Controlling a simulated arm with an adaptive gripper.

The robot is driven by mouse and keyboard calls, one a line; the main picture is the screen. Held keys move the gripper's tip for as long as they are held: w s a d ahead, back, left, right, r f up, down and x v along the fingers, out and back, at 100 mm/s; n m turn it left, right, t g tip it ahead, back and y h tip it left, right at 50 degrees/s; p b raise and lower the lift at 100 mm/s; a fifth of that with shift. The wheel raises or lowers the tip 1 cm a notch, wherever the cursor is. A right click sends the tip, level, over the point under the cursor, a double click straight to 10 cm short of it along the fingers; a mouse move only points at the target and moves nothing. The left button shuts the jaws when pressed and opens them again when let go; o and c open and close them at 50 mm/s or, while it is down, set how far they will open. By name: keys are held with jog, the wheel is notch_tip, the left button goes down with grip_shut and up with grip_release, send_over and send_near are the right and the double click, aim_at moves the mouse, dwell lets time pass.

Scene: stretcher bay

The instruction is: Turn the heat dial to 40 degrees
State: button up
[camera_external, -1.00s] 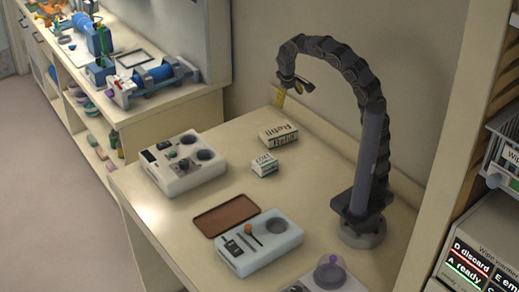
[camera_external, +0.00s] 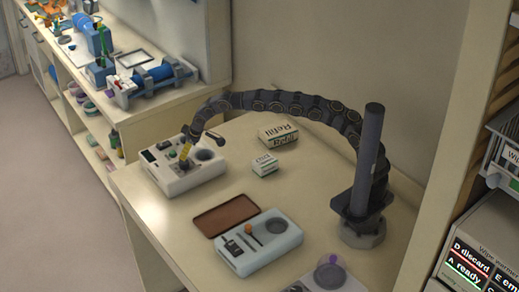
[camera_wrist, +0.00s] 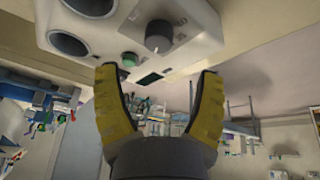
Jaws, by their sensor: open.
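The white control box (camera_external: 178,185) stands at the left end of the bench. In the wrist view the box (camera_wrist: 205,28) shows a dark round dial (camera_wrist: 158,36), a green button (camera_wrist: 129,59) and a dark display (camera_wrist: 150,78). My gripper (camera_wrist: 157,72) has its two yellow fingers spread, with nothing between them. The dial appears just beyond the fingertips, across the gap, and looks apart from them. In the external view my gripper (camera_external: 185,154) is over the box and partly covers its controls. The dial's scale and setting are too small to read.
The box has two round wells (camera_external: 206,154). Refill cartons (camera_external: 278,136) and a small white carton (camera_external: 264,165) stand behind and right. A pale blue case (camera_external: 262,258) with a brown lid (camera_external: 225,219) lies in front. Bench between is clear.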

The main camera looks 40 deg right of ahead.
aim_at(184, 164)
jog(key=shift+x, duration=3.65)
jog(key=shift+d, duration=0.15)
jog(key=c, duration=1.1)
